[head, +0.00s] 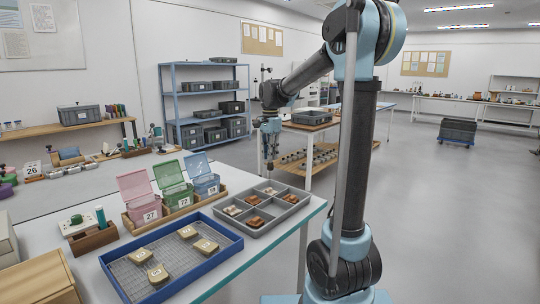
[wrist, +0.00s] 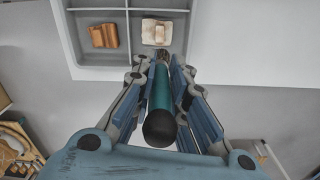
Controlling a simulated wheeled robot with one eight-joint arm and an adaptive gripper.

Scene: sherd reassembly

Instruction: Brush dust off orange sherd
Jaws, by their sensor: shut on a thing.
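A grey compartment tray (head: 256,232) stands on the table and holds several sherds, some orange-brown and some pale. An orange sherd (head: 290,198) lies in its far right compartment, and another orange sherd (head: 255,221) lies nearer. Pale, dusty-looking sherds lie at the left (head: 232,210) and at the back (head: 270,190). My gripper (head: 270,127) is above the tray, shut on a teal-handled brush (wrist: 160,98). In the wrist view, the brush tip points toward a pale sherd with a brownish middle (wrist: 155,32); contact cannot be told. An orange sherd (wrist: 103,37) lies in the compartment beside it.
A blue tray (head: 222,262) with mesh and several tan labelled blocks is in front. Open pink (head: 138,189), green (head: 172,173) and blue (head: 201,167) boxes stand behind it. A wooden holder (head: 92,239) with a teal item stands left.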

